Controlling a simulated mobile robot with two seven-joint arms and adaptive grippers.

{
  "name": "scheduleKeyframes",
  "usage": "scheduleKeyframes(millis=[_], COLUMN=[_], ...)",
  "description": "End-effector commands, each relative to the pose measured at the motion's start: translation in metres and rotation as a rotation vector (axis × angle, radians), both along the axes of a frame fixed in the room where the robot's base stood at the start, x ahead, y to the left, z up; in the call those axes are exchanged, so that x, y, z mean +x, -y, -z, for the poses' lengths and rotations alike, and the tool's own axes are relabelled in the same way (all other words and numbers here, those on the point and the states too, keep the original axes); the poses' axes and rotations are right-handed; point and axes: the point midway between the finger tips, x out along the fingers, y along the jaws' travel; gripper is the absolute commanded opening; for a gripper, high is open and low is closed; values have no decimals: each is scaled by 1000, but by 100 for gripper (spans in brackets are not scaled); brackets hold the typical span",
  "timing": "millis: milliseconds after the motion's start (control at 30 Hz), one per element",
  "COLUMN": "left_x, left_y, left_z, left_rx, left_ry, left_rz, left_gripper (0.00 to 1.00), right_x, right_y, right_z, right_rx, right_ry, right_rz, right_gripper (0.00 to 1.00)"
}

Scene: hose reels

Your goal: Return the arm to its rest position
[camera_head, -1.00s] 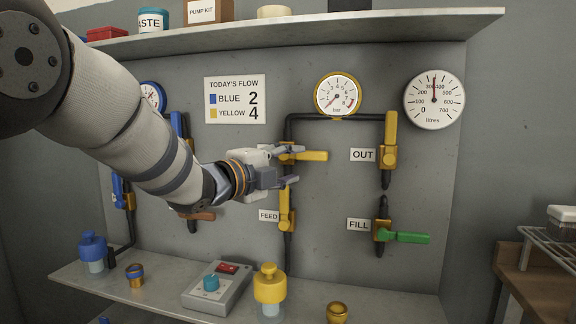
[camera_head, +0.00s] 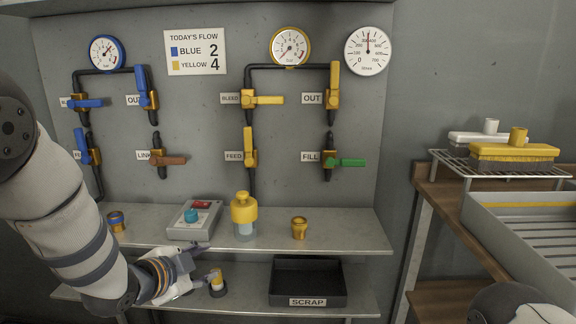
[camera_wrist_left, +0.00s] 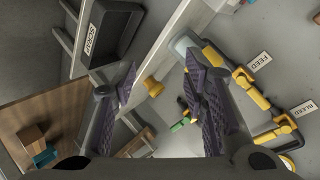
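My left arm (camera_head: 70,235) comes in from the left and hangs low in the head view. My left gripper (camera_head: 200,268) is at the front of the shelves, below the control box and away from the valves. In the left wrist view its two dark fingers (camera_wrist_left: 160,68) are spread apart with nothing between them. Part of my right arm (camera_head: 520,306) shows at the bottom right; its gripper is out of view.
The upper shelf (camera_head: 340,228) holds a control box (camera_head: 193,220), a yellow-topped bottle (camera_head: 244,215) and a brass cup (camera_head: 299,228). A scrap tray (camera_head: 308,282) and a small yellow-topped item (camera_head: 217,283) are below. A wooden bench with a rack (camera_head: 500,171) stands right.

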Motion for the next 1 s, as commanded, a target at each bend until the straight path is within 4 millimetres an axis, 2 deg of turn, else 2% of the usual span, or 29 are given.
scheduleKeyframes(millis=[33,67,100,167,200,267,300,367,400,500,600,700,733,1000], left_x=[-29,-49,-77,-123,-157,-210,-247,-305,-342,-425,-483,-513,-517,-520], left_y=[-5,-8,-12,-18,-21,-26,-29,-33,-36,-41,-43,-45,-45,-45], left_z=[34,56,84,122,143,171,185,201,207,211,205,200,199,199], left_rx=[-51,-84,-126,-177,-207,-243,-261,-278,-282,-274,-252,-234,-230,-227], left_ry=[-107,-177,-271,-410,-501,-633,-719,-844,-923,-1081,-1185,-1236,-1244,-1250], left_rz=[-62,-108,-171,-272,-344,-458,-536,-659,-742,-932,-1073,-1149,-1160,-1169], left_gripper=[40,40,40,40,40,40,40,40,40,40,40,40,40,40], right_x=[4,5,7,10,12,15,17,21,23,27,30,31,31,30], right_y=[0,0,0,0,0,0,0,0,0,0,-1,-1,-1,-1], right_z=[-5,-7,-9,-12,-14,-17,-19,-23,-25,-29,-32,-33,-33,-32], right_rx=[0,0,1,1,1,1,2,1,1,1,2,1,1,1], right_ry=[13,18,24,34,41,52,60,71,79,94,104,108,108,105], right_rz=[0,0,1,0,1,1,1,2,2,2,2,2,2,2], right_gripper=[40,40,40,40,40,40,40,40,40,40,40,40,40,40])
